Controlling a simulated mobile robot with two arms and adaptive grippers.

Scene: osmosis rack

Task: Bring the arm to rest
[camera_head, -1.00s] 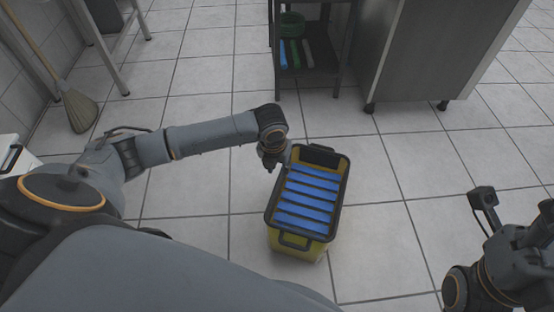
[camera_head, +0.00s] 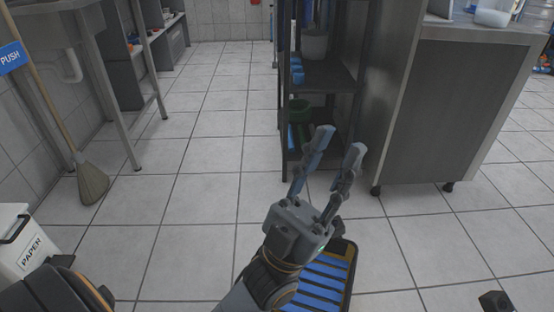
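My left gripper (camera_head: 338,143) is raised in the middle of the head view. Its two fingers point up and away, spread apart with nothing between them. It is in front of the yellow and black crate (camera_head: 352,268) and hides part of it. The crate stands on the floor at the bottom and holds several blue bars (camera_head: 322,284). Of my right arm, only a small dark part shows at the bottom right edge; its gripper cannot be made out.
A broom (camera_head: 92,183) and a white paper bin (camera_head: 28,243) are at the left. Tiled floor (camera_head: 195,190) is clear at centre left.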

